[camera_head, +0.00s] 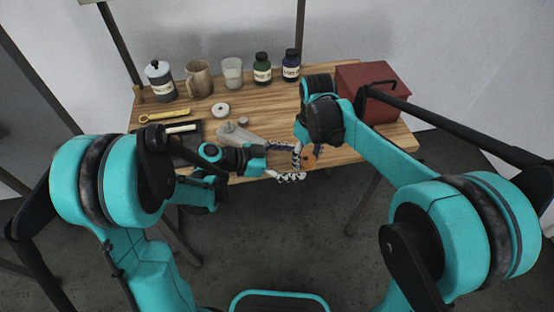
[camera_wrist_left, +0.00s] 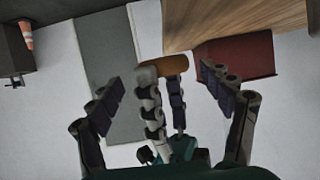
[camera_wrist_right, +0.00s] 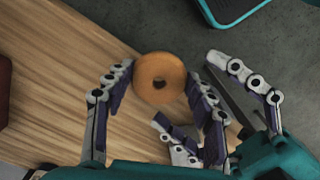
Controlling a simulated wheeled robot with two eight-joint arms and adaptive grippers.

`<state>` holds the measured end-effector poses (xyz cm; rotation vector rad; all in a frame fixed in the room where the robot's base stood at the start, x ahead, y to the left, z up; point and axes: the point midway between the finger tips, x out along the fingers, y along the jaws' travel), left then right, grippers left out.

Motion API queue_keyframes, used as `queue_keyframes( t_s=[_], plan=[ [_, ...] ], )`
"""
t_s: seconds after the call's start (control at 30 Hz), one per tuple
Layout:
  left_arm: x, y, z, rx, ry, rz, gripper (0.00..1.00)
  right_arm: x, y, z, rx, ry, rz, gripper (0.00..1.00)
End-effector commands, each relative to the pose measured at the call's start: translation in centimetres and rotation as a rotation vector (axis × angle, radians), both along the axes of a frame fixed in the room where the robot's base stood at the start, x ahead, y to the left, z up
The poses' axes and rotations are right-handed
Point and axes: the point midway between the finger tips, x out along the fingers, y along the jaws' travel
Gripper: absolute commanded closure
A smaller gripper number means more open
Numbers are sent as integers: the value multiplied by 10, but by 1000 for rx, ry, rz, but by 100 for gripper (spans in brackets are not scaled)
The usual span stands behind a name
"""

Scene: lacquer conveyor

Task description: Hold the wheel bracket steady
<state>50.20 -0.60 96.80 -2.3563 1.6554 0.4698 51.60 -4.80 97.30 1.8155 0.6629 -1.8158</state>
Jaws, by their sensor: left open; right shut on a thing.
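An orange-brown round piece with a centre hole, seemingly the wheel bracket (camera_head: 309,160), is off the table's front edge in the head view. It shows face-on in the right wrist view (camera_wrist_right: 160,80) and edge-on in the left wrist view (camera_wrist_left: 175,64). My right gripper (camera_head: 307,155) comes from above and is shut on it, one finger on each side. My left gripper (camera_head: 294,163) comes from the left and is open. Its spread fingers lie either side of my right gripper's fingers in the left wrist view. Overlapping fingers hide whether it touches the piece.
The wooden table (camera_head: 285,105) carries a yellow wrench (camera_head: 165,115), a white ring (camera_head: 220,109), a grey part (camera_head: 236,133) and a dark tray (camera_head: 188,151). A canister, mug, cup and two bottles line the back. A red toolbox (camera_head: 372,90) stands right.

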Motion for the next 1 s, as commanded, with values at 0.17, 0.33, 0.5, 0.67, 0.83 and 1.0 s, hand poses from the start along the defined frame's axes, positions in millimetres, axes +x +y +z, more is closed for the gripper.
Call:
queue_keyframes(
  t_s=[0.17, 0.33, 0.5, 0.67, 0.83, 1.0],
  plan=[
    [7, -21, -9, 0, 0, -2, 20, 0, 0, 0, 0, 0, 0, 74],
    [10, -28, -12, 0, 0, 0, 20, 0, 0, 0, 0, 0, 0, 74],
    [10, -29, -13, 0, 1, 1, 20, 0, 0, 0, 0, 0, 0, 74],
    [11, -29, -13, 0, 1, 1, 39, 0, 0, 0, 0, 0, 0, 74],
    [10, -29, -13, 0, 0, -1, 74, 0, 0, 0, 1, -1, 0, 74],
    [9, -30, -13, 0, 1, -3, 74, 1, 1, 0, 2, -2, 1, 21]
  ],
)
